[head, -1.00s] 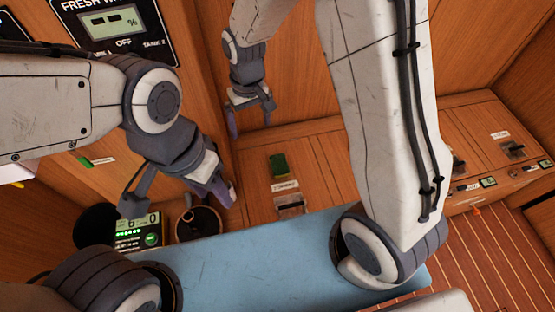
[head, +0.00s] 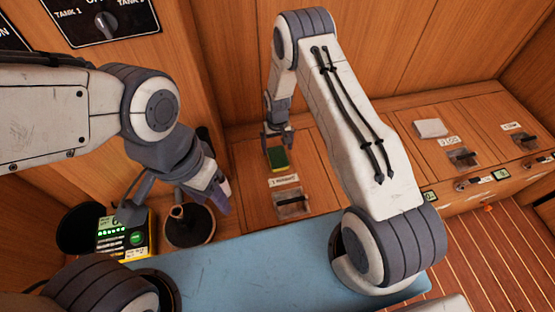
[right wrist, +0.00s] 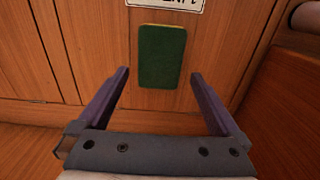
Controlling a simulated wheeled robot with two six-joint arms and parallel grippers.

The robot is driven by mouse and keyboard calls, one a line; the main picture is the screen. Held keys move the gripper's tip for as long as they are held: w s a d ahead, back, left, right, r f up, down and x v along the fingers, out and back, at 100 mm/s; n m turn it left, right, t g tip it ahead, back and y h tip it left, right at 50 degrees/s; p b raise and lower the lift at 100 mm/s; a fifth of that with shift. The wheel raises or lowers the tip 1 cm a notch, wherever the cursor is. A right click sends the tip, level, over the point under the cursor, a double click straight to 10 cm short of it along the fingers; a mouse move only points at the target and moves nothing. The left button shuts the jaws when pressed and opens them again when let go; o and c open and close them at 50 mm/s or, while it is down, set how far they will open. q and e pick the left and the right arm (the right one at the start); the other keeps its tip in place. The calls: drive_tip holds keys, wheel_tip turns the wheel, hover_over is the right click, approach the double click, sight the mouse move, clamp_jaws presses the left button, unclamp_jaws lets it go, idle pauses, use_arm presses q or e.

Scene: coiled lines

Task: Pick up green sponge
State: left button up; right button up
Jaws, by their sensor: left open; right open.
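The green sponge (head: 278,158) lies on the wooden locker top, just behind a small label and a latch. In the right wrist view the sponge (right wrist: 162,56) is a green rectangle with a thin yellow edge, ahead of and between the two fingers. My right gripper (head: 278,139) is open and empty, above and just behind the sponge in the head view. In the right wrist view its fingers (right wrist: 158,88) are apart and do not touch the sponge. My left gripper (head: 218,203) is open and empty, above the dark round container at the left.
A dark round container (head: 190,228) and a device with green lights (head: 122,236) stand at the left. A blue surface (head: 260,270) lies in front. A white block (head: 430,128) sits on the locker top further right. A metal latch (head: 292,203) is in front of the sponge.

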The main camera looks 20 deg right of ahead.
sight(277, 155)
wheel_tip(277, 155, down, 5)
drive_tip(key=shift+r+b, duration=0.1)
drive_tip(key=shift+b, duration=0.3)
drive_tip(key=c, duration=1.3)
drive_tip(key=shift+w+r+p, duration=0.1)
drive_tip(key=shift+r+p, duration=0.45)
drive_tip(key=shift+r, duration=1.75)
drive_tip(key=s+d+r, duration=0.2)
drive_tip(key=d, duration=0.1)
drive_tip(key=s+d+r+p, duration=0.1)
drive_tip(key=s+d+r, duration=0.1)
drive_tip(key=d, duration=0.1)
drive_tip(key=s+d+r, duration=0.2)
drive_tip(key=d, duration=0.2)
drive_tip(key=shift+s+r+p, duration=0.1)
drive_tip(key=shift+r+p, duration=0.15)
drive_tip(key=shift+p, duration=0.05)
